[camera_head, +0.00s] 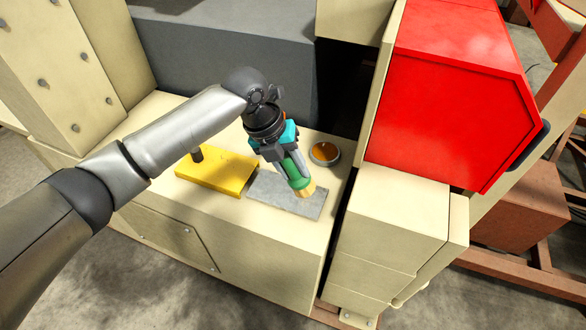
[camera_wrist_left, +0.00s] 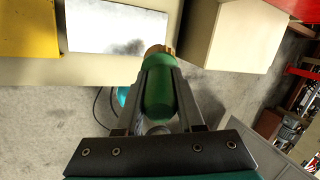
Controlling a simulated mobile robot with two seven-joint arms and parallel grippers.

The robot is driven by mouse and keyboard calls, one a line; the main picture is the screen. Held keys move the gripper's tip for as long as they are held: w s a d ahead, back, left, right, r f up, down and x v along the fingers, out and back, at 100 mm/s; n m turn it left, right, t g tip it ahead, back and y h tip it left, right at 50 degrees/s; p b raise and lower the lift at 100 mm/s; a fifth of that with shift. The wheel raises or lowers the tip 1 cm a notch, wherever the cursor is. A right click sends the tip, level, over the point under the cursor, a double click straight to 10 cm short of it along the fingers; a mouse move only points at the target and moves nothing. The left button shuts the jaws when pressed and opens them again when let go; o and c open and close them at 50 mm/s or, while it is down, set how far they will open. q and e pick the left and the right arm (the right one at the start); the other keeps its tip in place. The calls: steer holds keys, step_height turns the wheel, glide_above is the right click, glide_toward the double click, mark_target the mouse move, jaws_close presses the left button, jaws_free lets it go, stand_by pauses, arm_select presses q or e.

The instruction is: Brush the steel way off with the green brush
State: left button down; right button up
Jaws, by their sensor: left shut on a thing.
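The green brush (camera_head: 296,171) is held in my left gripper (camera_head: 288,165), its tan bristles pointing down. The gripper is shut on the brush's green body, which also shows between the fingers in the left wrist view (camera_wrist_left: 158,95). The steel way (camera_head: 277,196) is a flat grey plate on the cream bench. The bristle end is over its right part in the head view; whether it touches cannot be told. In the left wrist view the steel way (camera_wrist_left: 95,25) looks pale, with a dark smudge near the bristles. My right gripper is out of view.
A yellow block (camera_head: 215,172) with a dark knob lies left of the steel way on the cream bench (camera_head: 240,228). A round dish with orange contents (camera_head: 325,153) stands behind. A cream box (camera_head: 390,232) and red housing (camera_head: 455,90) bound the right side.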

arm_select(q)
steer(key=shift+f, duration=0.1)
stand_by(0.3)
steer(key=shift+f+b, duration=2.65)
steer(key=shift+f, duration=1.1)
steer(key=shift+f+b, duration=0.4)
steer(key=shift+f, duration=0.2)
steer(key=w+b, duration=0.1)
steer(key=w+d+b, duration=0.1)
steer(key=shift+w, duration=0.35)
steer(key=shift+w+d+r+b, duration=0.15)
steer(key=shift+w+b, duration=0.4)
steer(key=s+p, duration=0.2)
steer(key=shift+s+a+p, duration=0.1)
steer(key=shift+a+p, duration=0.2)
steer(key=shift+a, duration=0.1)
steer(key=shift+s+a+p, duration=0.25)
steer(key=shift+s+p, duration=0.3)
steer(key=shift+s, duration=0.1)
steer(key=shift+s+f, duration=0.25)
steer(key=shift+f, duration=0.05)
